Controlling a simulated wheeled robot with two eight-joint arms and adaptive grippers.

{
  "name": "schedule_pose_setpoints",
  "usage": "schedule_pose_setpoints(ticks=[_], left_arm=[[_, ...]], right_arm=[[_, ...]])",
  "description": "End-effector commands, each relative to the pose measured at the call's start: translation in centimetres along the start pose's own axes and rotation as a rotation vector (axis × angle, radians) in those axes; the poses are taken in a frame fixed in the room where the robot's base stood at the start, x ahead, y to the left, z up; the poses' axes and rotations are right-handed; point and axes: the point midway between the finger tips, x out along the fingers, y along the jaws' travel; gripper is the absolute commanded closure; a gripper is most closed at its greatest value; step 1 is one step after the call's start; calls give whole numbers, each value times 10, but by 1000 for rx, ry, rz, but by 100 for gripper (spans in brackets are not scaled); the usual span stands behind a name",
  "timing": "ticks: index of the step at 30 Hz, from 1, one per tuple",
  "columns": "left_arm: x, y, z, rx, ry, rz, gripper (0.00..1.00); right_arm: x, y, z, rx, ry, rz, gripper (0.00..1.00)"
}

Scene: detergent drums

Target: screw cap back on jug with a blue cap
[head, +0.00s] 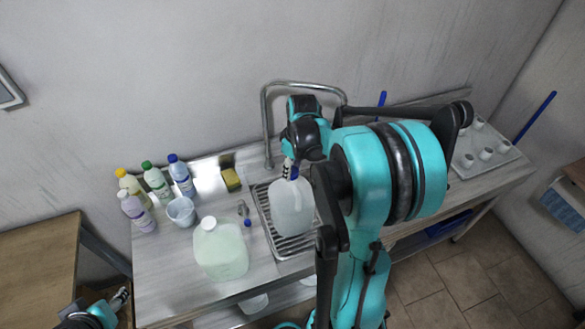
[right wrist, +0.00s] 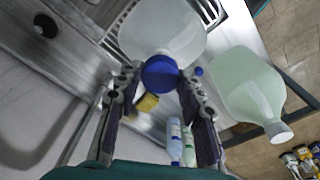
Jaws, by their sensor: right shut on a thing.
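The clear, whitish jug (head: 292,210) stands in the metal sink basin under my right arm. It also shows at the top of the right wrist view (right wrist: 165,28). A blue cap (head: 293,173) is at the jug's mouth. In the right wrist view the blue cap (right wrist: 160,73) sits between the fingertips of my right gripper (right wrist: 160,82), which is shut on it. The cap hides the jug's neck, so I cannot tell how far it is seated. My left gripper (head: 120,299) is at the lower left, away from the jug; its jaw state is unclear.
A pale green jug (head: 222,250) with a white cap stands left of the sink. A small blue piece (head: 248,223) lies between the jugs. Several bottles, a light blue cup (head: 181,211) and a yellow sponge (head: 231,180) stand behind. The faucet (head: 266,125) arches close to my right arm.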

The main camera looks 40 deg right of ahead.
Motion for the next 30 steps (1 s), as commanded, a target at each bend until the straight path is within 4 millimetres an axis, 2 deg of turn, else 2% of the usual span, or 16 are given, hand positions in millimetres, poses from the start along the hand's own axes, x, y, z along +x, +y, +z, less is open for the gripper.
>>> schedule_pose_setpoints(ticks=[10, 30], left_arm=[[6, 0, 4, 0, 0, 0, 49], [8, 0, 6, 0, 0, 0, 49]], right_arm=[[7, 0, 1, 0, 0, 0, 72], [9, 0, 1, 0, 0, 0, 72]])
